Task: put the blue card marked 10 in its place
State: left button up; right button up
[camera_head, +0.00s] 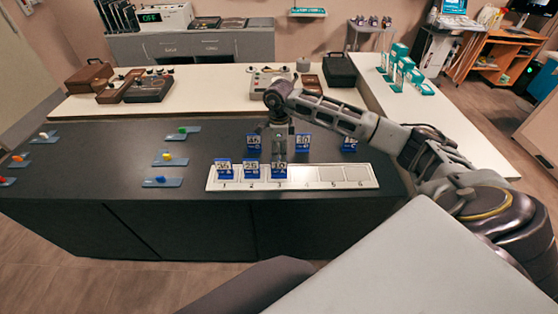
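The blue-and-white card that seems to read 10 (279,171) stands upright at position 3 of the white numbered tray (317,185). Two similar cards stand to its left, at position 1 (224,169) and position 2 (251,169). Positions 4, 5 and 6 are bare. My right gripper (279,156) points down directly over the card at position 3, its fingertips at the card's top edge. The gap between the fingers does not show, so I cannot tell whether they hold the card. My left gripper is not in view.
More blue cards (303,141) stand behind the tray on the dark table (110,190); one at the right (349,144) is partly hidden by my arm. Small blue plates with coloured pieces (170,158) lie at the left. A white counter (205,88) with instruments runs behind.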

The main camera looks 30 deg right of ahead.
notch_tip(320, 180, up, 3)
jog(key=shift+r, duration=0.55)
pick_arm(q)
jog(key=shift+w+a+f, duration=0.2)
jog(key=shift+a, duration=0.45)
